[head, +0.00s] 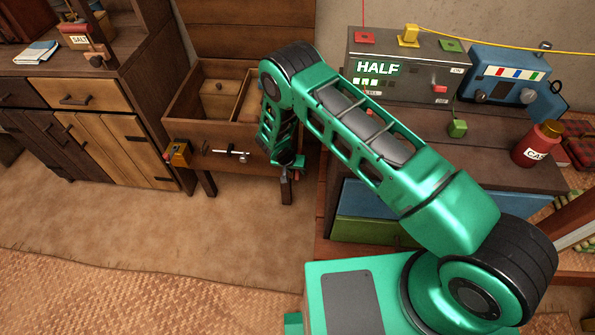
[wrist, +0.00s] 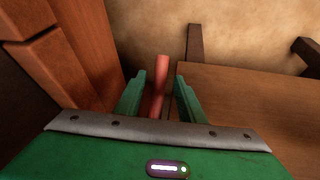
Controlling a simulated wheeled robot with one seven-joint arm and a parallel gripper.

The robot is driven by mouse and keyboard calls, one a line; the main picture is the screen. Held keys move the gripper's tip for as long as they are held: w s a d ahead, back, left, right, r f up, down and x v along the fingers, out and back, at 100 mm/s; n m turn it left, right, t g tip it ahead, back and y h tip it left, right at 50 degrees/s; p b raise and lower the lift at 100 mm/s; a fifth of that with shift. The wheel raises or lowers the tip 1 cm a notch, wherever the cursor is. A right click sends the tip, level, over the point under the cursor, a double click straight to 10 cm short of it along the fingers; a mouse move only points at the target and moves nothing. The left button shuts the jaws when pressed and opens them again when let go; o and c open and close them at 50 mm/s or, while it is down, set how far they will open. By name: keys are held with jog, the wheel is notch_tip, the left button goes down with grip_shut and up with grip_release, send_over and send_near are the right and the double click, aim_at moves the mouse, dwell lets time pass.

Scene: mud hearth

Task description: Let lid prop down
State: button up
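The wooden chest (head: 205,150) stands open at the back, its raised lid (head: 232,30) leaning at the wall side. My gripper (head: 290,170) is low at the chest's front right corner, partly hidden by my arm. In the wrist view, my gripper's two green fingers (wrist: 160,98) are apart, with a thin red rod (wrist: 160,80) between them. Gaps show on both sides of the rod, so it does not look gripped. I cannot tell for sure whether this rod is the lid prop. My arm covers the chest's right end.
A yellow latch box (head: 179,153) and a silver bolt (head: 232,152) are on the chest front. A cabinet (head: 85,150) stands left. A bench at right carries a grey HALF box (head: 400,75), a blue device (head: 515,85) and a red jar (head: 537,148). Floor in front is clear.

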jog(key=shift+w+d+f, duration=0.15)
jog(key=shift+w+f, duration=0.05)
jog(key=shift+f, duration=0.35)
grip_shut()
